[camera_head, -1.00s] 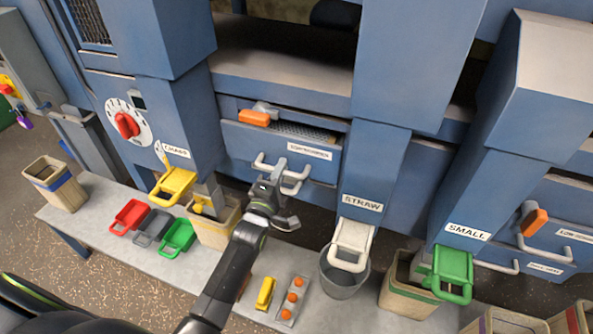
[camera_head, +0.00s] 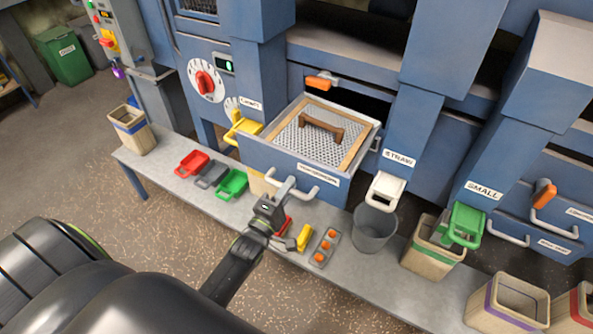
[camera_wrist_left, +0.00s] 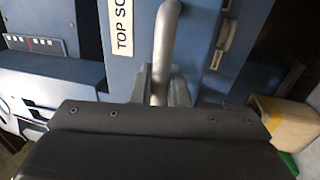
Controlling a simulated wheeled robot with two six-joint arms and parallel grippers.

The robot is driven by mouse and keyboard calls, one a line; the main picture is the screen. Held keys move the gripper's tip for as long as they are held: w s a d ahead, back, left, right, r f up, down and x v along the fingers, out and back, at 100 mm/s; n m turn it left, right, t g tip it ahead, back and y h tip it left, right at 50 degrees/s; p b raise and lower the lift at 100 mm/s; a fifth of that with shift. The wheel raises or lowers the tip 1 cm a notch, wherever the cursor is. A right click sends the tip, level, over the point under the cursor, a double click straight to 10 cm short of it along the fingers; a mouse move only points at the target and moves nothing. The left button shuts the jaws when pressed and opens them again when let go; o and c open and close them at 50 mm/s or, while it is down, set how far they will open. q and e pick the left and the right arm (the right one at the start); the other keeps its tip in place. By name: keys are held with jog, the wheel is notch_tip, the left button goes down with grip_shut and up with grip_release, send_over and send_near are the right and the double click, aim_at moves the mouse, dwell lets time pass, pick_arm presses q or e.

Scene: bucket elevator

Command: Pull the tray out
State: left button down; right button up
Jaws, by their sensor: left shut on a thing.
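The tray (camera_head: 283,165) is a blue drawer, drawn out of the blue machine in the head view. Its open top shows a perforated grey screen (camera_head: 312,148) in a wooden frame, with a brown handle-shaped bar (camera_head: 321,127) on it. A pale bar handle (camera_head: 309,189) runs along the tray's front beside a white label. My left gripper (camera_head: 284,189) is shut on the left part of this handle. In the left wrist view the handle (camera_wrist_left: 166,45) runs between the fingers, next to a label reading "TOP SC". My right gripper is not in view.
An orange latch (camera_head: 320,83) sits above the tray opening. Below stands a grey bench (camera_head: 330,274) with red, grey and green scoops, a yellow block (camera_head: 304,238) and a grey bucket (camera_head: 374,232).

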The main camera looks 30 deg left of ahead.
pick_arm(q)
jog(key=s+p, duration=0.1)
jog(key=s, duration=0.5)
jog(key=shift+p, duration=0.4)
jog(key=shift+a, duration=0.1)
jog(key=c, duration=1.5)
grip_release()
jog(key=shift+o, duration=0.2)
